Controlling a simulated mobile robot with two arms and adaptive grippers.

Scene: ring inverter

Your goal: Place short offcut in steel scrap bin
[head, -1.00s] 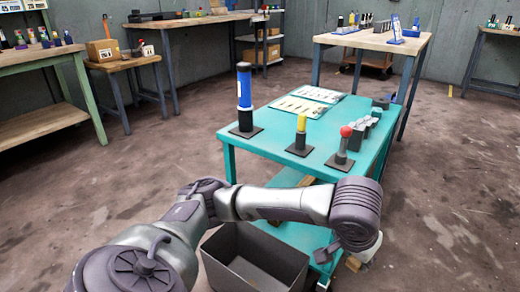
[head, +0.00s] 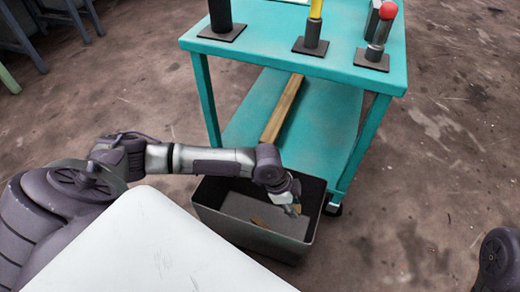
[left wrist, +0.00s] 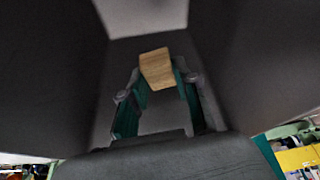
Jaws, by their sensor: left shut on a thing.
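The dark steel scrap bin (head: 250,234) stands on the floor in front of the teal cart, with its open top facing up. My left gripper (head: 292,206) is over the right part of the bin, pointing down into it. In the left wrist view, a short tan wooden offcut (left wrist: 157,68) is at the tips of the fingers, and the gripper is shut on it. Dark bin walls surround it in that view. My right gripper is out of view.
The teal cart (head: 285,45) stands just behind the bin. Its top holds a yellow-topped post (head: 313,30), a red-knobbed post (head: 381,35) and a dark post (head: 221,15). A long wooden strip (head: 282,110) lies on its lower shelf.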

